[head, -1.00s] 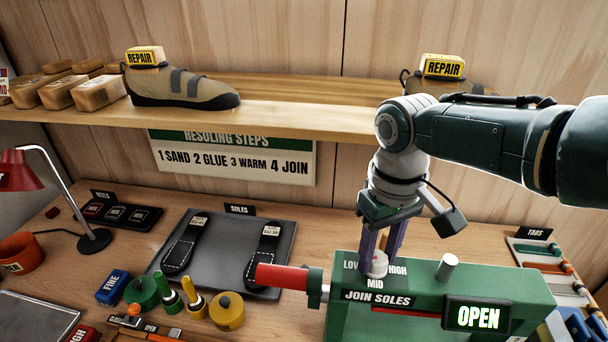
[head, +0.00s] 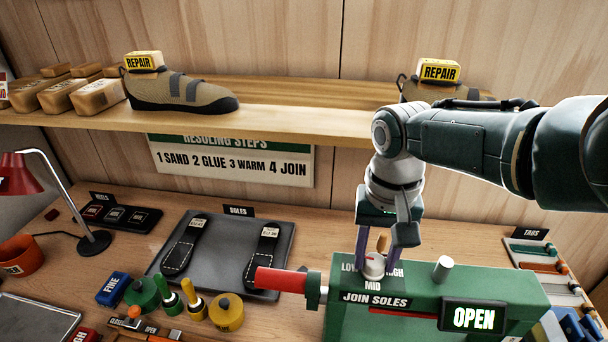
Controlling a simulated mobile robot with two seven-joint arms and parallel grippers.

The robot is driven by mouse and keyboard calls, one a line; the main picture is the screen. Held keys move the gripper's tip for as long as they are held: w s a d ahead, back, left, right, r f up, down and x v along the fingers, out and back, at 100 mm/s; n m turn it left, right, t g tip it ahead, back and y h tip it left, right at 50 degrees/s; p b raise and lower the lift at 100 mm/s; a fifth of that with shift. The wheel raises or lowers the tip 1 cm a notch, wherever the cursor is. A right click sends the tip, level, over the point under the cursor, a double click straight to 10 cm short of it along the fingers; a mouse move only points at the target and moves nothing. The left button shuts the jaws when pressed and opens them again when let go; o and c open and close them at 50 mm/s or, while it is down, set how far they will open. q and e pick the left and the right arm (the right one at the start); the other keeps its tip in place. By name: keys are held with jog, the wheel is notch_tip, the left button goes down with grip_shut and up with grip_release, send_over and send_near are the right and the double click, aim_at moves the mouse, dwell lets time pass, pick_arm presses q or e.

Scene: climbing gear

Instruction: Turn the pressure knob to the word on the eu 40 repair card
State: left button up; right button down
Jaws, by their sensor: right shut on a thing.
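The pressure knob (head: 374,266) is a small pale knob on top of the green sole press (head: 420,325). The words LOW, MID and HIGH are printed around it, with LOW and HIGH partly covered. My right gripper (head: 375,262) reaches down from above, its two purple fingers shut on the knob. I cannot tell which word the knob points to. Yellow REPAIR cards sit on the left shoe (head: 180,92) and the right shoe (head: 415,90); no eu 40 text is readable on the left card (head: 143,61) or right card (head: 439,71). My left gripper is not in view.
The press has a red handle (head: 282,280) at left, a grey peg (head: 442,268) on top and a lit OPEN display (head: 473,317). A grey tray (head: 222,246) with two black soles lies left. My right arm partly covers the right shoe.

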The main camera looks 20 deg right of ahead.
aim_at(375, 260)
dwell(0.3)
jog(key=shift+c, duration=2.1)
grip_release()
jog(key=shift+r+p, duration=0.3)
jog(key=shift+r, duration=0.1)
notch_tip(375, 260, up, 8)
jog(key=p, duration=0.4)
jog(key=shift+r, duration=0.6)
